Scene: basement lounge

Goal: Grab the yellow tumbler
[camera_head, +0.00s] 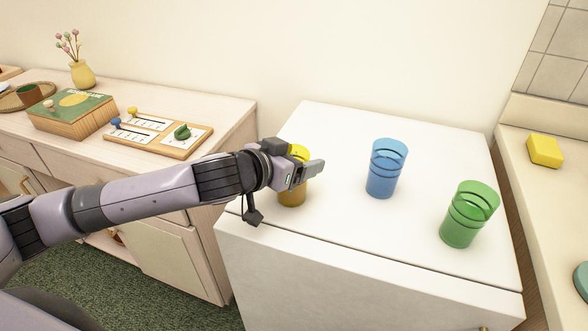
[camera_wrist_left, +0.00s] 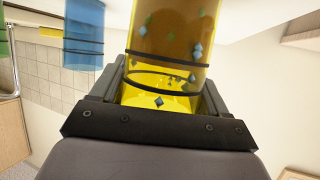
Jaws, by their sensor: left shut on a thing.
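The yellow tumbler (camera_head: 293,194) stands at the left part of the white cabinet top (camera_head: 345,240). My left gripper (camera_head: 306,170) is shut around it, and the gripper and wrist hide much of its upper part. In the left wrist view the tumbler (camera_wrist_left: 172,50) is see-through yellow with dark bands and small blue and green flecks. It sits between the two black fingers of the gripper (camera_wrist_left: 160,95). I cannot tell if its base touches the top. My right gripper is not in view.
A blue tumbler (camera_head: 383,172) stands right of the yellow one, and a green tumbler (camera_head: 462,222) farther right near the front edge. A wooden sideboard (camera_head: 228,112) with a board game box (camera_head: 75,113) is at left. A yellow sponge (camera_head: 545,150) lies on the right counter.

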